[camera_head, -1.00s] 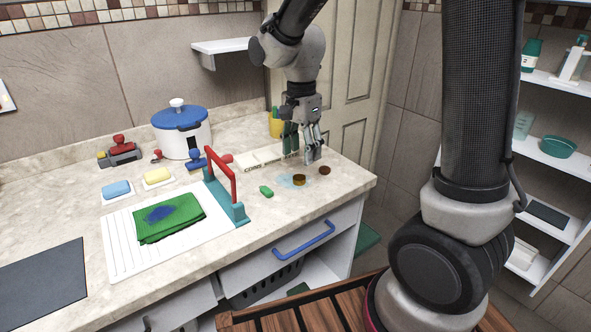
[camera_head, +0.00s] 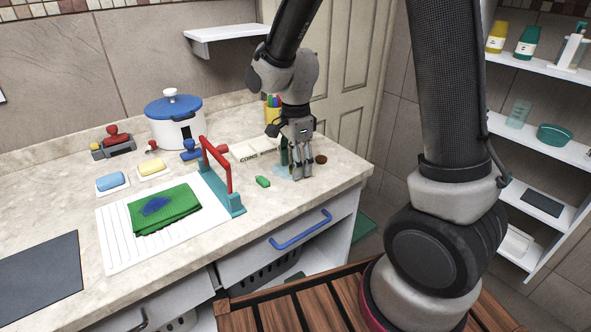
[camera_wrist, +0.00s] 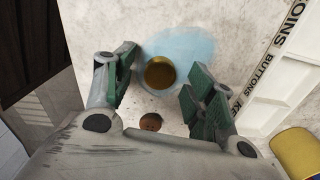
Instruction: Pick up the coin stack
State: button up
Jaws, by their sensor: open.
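The coin stack, a short gold-brown cylinder (camera_wrist: 160,73), sits on a light blue patch (camera_wrist: 185,48) on the counter in the wrist view. In the head view my gripper hides it. My gripper (camera_head: 302,174) points down over the blue patch near the counter's right end. In the wrist view its green-padded fingers (camera_wrist: 160,78) are spread, with the stack between them and a gap on both sides. I cannot tell whether the fingertips are level with the stack. Nothing is held.
A brown round button-like disc (camera_head: 321,159) lies close to my gripper; it also shows in the wrist view (camera_wrist: 150,122). A white labelled tray (camera_wrist: 283,92) lies beside the patch. A small green item (camera_head: 263,182) and a red-handled rack (camera_head: 231,178) stand left.

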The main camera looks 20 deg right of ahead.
jog(key=shift+f, duration=0.1)
jog(key=shift+c, duration=0.4)
jog(key=c, duration=1)
